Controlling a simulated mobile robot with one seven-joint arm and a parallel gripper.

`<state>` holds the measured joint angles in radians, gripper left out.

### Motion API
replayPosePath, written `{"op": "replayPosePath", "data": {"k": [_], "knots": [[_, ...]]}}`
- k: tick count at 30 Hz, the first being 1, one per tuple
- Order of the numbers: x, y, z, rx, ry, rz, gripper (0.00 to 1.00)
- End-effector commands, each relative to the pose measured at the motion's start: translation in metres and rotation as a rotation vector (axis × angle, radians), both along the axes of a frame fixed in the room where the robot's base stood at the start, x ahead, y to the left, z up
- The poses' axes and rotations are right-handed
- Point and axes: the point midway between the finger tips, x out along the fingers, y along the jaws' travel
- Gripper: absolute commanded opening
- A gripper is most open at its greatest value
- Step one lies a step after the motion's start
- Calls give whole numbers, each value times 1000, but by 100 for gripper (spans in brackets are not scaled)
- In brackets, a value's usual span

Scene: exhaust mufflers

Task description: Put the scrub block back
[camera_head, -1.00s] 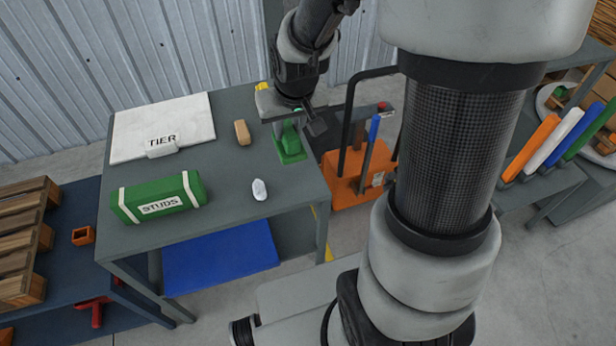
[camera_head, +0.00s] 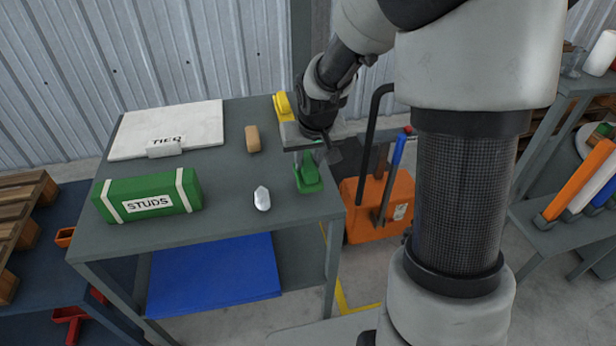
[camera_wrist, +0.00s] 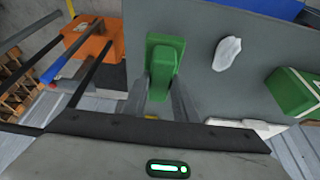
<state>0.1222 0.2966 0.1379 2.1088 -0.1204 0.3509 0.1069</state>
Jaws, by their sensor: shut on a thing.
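A green block with a raised grip (camera_head: 308,178), which I take for the scrub block, is at the right side of the grey table, near its edge. In the wrist view it shows as a green base with a raised part (camera_wrist: 163,66). My gripper (camera_head: 306,152) points down at it and is shut on its raised part. The fingers (camera_wrist: 163,98) stand on either side of it in the wrist view. I cannot tell whether its base touches the tabletop.
On the table stand a green STUDS box (camera_head: 150,198), a tan block (camera_head: 253,138) and a silvery lump (camera_head: 262,199). A yellow thing (camera_head: 283,106) is partly hidden behind my gripper. An orange bin (camera_head: 372,215) with upright bars stands right of the table. The middle tabletop is clear.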

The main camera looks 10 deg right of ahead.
Motion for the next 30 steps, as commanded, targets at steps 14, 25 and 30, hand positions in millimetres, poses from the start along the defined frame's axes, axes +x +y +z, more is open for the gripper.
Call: {"op": "replayPosePath", "data": {"k": [14, 25, 30], "knots": [[0, 0, -39, 0, -1, 0, 0], [0, 0, -42, 0, -1, 0, 44], [0, 0, -42, 0, 0, 0, 44]]}}
